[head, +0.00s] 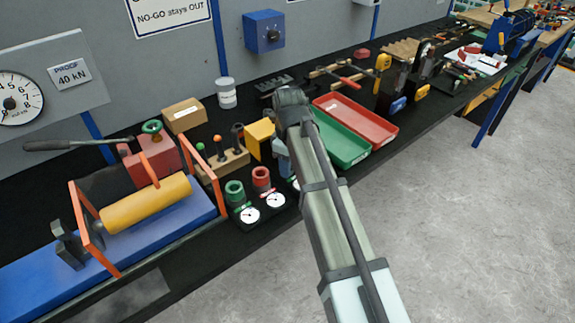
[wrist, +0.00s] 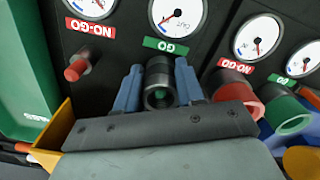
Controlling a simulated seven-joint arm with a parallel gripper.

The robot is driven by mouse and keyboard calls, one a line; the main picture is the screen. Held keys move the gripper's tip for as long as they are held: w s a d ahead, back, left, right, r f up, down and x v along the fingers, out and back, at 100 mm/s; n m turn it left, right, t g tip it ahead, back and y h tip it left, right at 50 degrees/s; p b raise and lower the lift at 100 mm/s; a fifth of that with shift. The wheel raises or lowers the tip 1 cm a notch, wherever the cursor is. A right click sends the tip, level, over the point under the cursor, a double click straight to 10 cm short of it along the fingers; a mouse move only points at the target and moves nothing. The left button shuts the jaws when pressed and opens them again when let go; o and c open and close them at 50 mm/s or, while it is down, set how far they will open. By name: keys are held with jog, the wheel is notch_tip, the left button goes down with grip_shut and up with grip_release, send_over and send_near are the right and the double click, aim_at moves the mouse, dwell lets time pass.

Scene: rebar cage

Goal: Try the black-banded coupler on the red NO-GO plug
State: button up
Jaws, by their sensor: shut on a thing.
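My gripper (wrist: 158,80) is shut on a dark coupler (wrist: 158,68), with a blue finger on each side. A black band cannot be made out apart from its dark body. A green end (wrist: 160,98) shows inside the coupler's bore, in front of the GO label; I cannot tell how far it sits in. The red NO-GO plug (wrist: 77,68) stands bare to the left of the gripper in the wrist view, below the NO-GO label (wrist: 90,28). In the head view my arm mostly hides the gripper and both plugs.
A red ring gauge (wrist: 236,88) and a green ring gauge (wrist: 288,112) stand close on the right. In the head view, a green tray (head: 338,150) and a red tray (head: 372,134) lie beyond my arm. A wooden block with plugs (head: 222,163) stands left.

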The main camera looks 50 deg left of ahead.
grip_shut()
jog(key=shift+r, duration=0.15)
notch_tip(320, 180, up, 9)
jog(key=shift+w+a+r, duration=0.1)
jog(key=shift+w, duration=0.05)
jog(key=w+r, duration=0.2)
jog(key=w, duration=0.6)
jog(key=shift+r+n, duration=0.25)
jog(key=shift+n, duration=0.15)
jog(key=shift+f, duration=0.1)
jog(key=shift+f, duration=2.9)
jog(key=shift+f, duration=2.9)
jog(key=o, duration=1.1)
grip_release()
